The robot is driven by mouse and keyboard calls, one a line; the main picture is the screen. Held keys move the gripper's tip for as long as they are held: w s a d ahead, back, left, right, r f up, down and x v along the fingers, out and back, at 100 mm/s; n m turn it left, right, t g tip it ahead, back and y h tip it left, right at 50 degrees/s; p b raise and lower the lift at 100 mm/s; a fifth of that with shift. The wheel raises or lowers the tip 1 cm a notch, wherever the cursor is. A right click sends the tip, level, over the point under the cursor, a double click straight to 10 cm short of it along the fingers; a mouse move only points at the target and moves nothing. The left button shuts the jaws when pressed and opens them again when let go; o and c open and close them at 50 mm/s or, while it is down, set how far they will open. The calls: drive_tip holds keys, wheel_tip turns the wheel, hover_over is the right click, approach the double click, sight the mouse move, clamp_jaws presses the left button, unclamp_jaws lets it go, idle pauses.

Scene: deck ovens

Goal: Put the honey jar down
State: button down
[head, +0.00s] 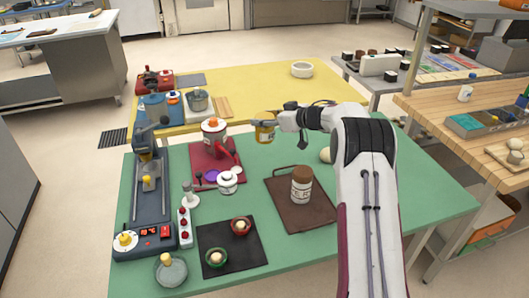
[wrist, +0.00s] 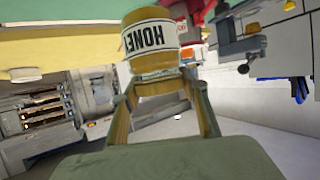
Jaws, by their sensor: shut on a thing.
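My gripper (head: 279,122) is shut on the honey jar (head: 265,129), held above the back part of the green table (head: 420,178). In the wrist view the jar (wrist: 152,42) shows its white label with "HONEY" upside down, between the two fingers of my gripper (wrist: 160,92). The jar is yellow. Whether it is tilted in the head view is too small to tell.
A brown tray (head: 285,215) with a brown-lidded jar (head: 301,185) lies in front. A black mat (head: 246,258) carries small bowls. The yellow table (head: 265,95) behind has clear room around a white ring (head: 302,69).

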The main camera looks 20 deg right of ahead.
sight(264, 140)
drive_tip(key=shift+f, duration=2.8)
drive_tip(key=shift+f, duration=1.85)
drive_tip(key=shift+f, duration=0.15)
drive_tip(key=c, duration=1.2)
unclamp_jaws()
drive_tip(key=shift+o, duration=0.2)
drive_tip(key=shift+f, duration=0.1)
drive_tip(key=shift+r, duration=0.2)
drive_tip(key=v, duration=1.2)
